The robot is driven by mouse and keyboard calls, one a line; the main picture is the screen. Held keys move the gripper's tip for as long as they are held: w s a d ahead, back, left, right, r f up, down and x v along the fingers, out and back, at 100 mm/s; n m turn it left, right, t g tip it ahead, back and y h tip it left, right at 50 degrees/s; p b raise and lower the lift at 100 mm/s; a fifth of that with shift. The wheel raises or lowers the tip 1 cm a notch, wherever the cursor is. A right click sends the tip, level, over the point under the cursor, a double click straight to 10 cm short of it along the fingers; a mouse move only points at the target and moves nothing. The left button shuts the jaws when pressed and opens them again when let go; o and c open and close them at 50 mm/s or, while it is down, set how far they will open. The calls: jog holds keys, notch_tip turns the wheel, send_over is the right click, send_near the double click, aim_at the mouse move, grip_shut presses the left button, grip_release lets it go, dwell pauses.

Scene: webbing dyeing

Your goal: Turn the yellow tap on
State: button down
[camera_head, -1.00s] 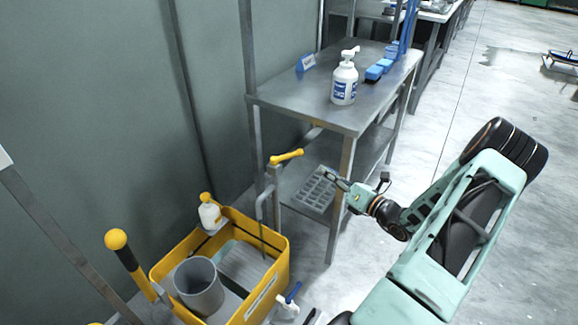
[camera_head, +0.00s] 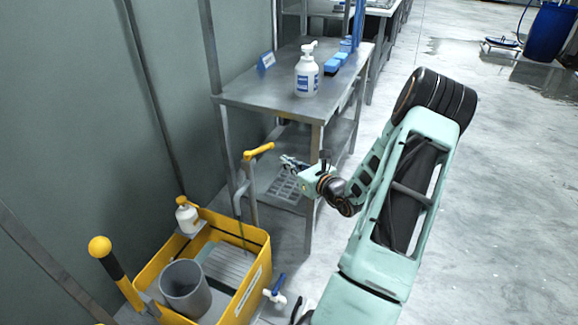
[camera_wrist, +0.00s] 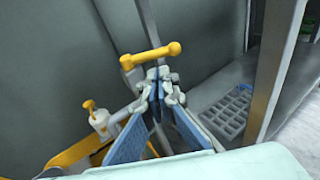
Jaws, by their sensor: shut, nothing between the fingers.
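The yellow tap is a bar-shaped lever (camera_head: 258,151) with a rounded end, on top of a grey pipe (camera_head: 241,195) beside the yellow basin (camera_head: 262,262). In the wrist view the yellow lever (camera_wrist: 150,54) lies across the picture just beyond my fingertips. My gripper (camera_head: 285,160) is shut and empty, just right of the lever in the head view. In the wrist view my gripper (camera_wrist: 157,74) points at the lever, and its fingers hide part of the pipe. A small gap seems to show between fingertips and lever; I cannot tell if they touch.
A metal table (camera_head: 275,102) with a white pump bottle (camera_head: 307,70) stands behind; its leg (camera_head: 312,190) is close to my gripper. The basin holds a grey bucket (camera_head: 186,288). A blue-handled valve (camera_head: 277,288) sticks out of its side.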

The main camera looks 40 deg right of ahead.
aim_at(268, 145)
jog(key=w, duration=0.3)
jog(key=w+f+b, duration=0.1)
jog(key=w, duration=0.2)
jog(key=w+f+b, duration=0.1)
jog(key=w, duration=0.2)
jog(key=shift+w+a, duration=0.1)
jog(key=shift+w, duration=0.1)
jog(key=shift+w+d+r+n+y, duration=0.15)
jog(key=shift+w+n+y, duration=0.15)
jog(key=shift+y, duration=0.2)
jog(key=shift+w+d+f+n+y, duration=0.1)
jog(key=shift+w+n+y, duration=0.05)
jog(key=shift+n+y, duration=0.3)
jog(key=shift+w+d+n+g+y, duration=0.15)
jog(key=shift+w+n+y, duration=0.15)
jog(key=shift+n+y, duration=0.25)
jog(key=shift+w+d+n+g+y, duration=0.15)
jog(key=shift+w+n+y, duration=0.15)
jog(key=shift+y, duration=0.3)
jog(key=shift+w, duration=1)
jog(key=shift+s+d+r, duration=0.15)
jog(key=shift+s+d, duration=0.1)
jog(key=shift+s, duration=0.15)
jog(key=d+p+v, duration=0.2)
jog(key=v, duration=1)
jog(key=shift+d+p, duration=0.35)
jog(key=shift+d, duration=0.05)
